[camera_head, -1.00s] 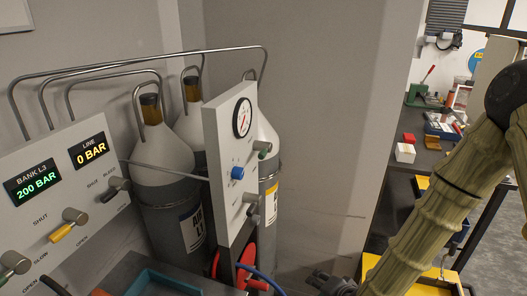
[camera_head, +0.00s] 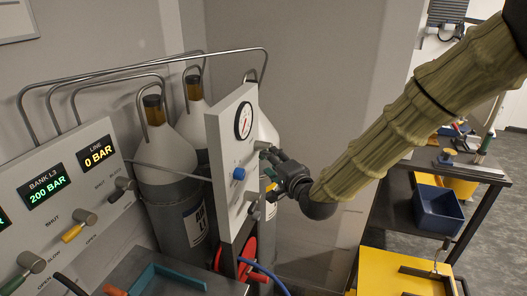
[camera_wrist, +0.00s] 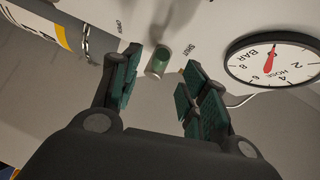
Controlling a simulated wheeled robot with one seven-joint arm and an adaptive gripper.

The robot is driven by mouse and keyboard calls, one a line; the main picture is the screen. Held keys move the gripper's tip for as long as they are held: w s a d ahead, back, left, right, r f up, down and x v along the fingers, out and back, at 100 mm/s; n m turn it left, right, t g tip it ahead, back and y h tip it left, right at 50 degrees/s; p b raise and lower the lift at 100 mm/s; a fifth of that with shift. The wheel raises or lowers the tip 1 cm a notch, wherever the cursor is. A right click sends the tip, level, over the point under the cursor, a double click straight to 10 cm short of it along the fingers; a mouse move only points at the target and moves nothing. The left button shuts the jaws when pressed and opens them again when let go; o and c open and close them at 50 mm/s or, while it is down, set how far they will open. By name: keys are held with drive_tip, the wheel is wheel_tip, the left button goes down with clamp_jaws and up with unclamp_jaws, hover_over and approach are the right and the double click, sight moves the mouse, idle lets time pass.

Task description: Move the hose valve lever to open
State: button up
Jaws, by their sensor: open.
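My gripper (camera_wrist: 158,85) is open, with one green-padded finger on each side of the handle. Gaps show between the handle and both fingers, so it is not clamped. In the head view my gripper (camera_head: 272,160) is at the right side of the upright panel (camera_head: 222,150), just below the level of the gauge. There it largely hides the lever.
The hose gauge (camera_wrist: 272,62) sits beside the lever, its needle near zero. A blue knob (camera_head: 239,174) is on the same panel. Gas cylinders (camera_head: 165,160) stand behind it. A red hose reel (camera_head: 247,255) is below. A yellow surface (camera_head: 400,272) lies at lower right.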

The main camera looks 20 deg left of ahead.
sight(261, 150)
drive_tip(key=shift+p+x, duration=1.3)
drive_tip(key=shift+x, duration=1.95)
clamp_jaws()
